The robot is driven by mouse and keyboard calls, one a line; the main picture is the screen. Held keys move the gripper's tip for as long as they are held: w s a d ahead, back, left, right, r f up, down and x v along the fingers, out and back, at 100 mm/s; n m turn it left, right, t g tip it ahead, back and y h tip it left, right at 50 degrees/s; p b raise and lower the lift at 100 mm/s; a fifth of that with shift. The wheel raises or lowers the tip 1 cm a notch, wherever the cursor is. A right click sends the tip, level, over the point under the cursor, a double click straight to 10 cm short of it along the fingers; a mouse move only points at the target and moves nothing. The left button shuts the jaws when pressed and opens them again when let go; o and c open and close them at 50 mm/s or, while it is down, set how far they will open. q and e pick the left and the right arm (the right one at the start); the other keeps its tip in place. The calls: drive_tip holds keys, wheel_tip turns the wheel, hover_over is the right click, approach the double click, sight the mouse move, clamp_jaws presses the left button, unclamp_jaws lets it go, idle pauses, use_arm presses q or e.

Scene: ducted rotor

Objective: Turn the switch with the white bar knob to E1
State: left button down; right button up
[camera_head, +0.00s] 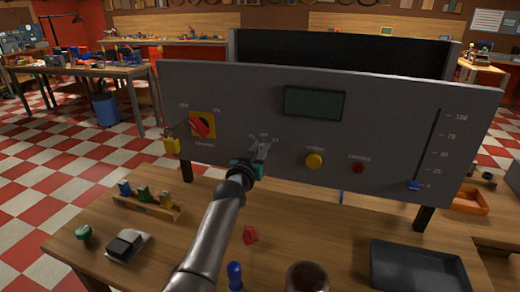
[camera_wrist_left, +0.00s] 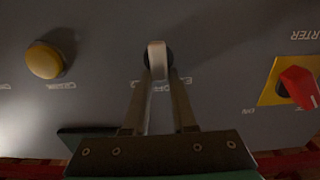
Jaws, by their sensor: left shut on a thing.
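The switch with the white bar knob (camera_wrist_left: 157,58) is on the grey panel (camera_head: 380,110), left of the yellow button. In the left wrist view its bar stands about upright in the picture, with small inverted labels on both sides, partly covered by the fingers. My left gripper (camera_head: 263,147) is at the panel, its two fingers (camera_wrist_left: 160,75) shut on the knob from both sides. In the head view the gripper hides most of the knob, and the labels above it are too small to read surely. My right gripper is not in view.
A red rotary switch (camera_head: 202,125) on a yellow plate is left on the panel, with a yellow padlock (camera_head: 171,146) beside it. A yellow button (camera_head: 314,160), red button (camera_head: 358,168) and blue slider (camera_head: 414,185) are to the right. A black tray (camera_head: 417,246) lies on the bench.

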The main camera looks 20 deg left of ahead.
use_arm(q)
drive_tip(key=n, duration=0.3)
drive_tip(key=a+n, duration=0.1)
drive_tip(key=n, duration=0.4)
drive_tip(key=shift+a+f+n, duration=0.15)
drive_tip(key=shift+f+n, duration=0.15)
drive_tip(key=shift+f, duration=0.05)
idle(0.4)
drive_tip(key=c, duration=0.7)
unclamp_jaws()
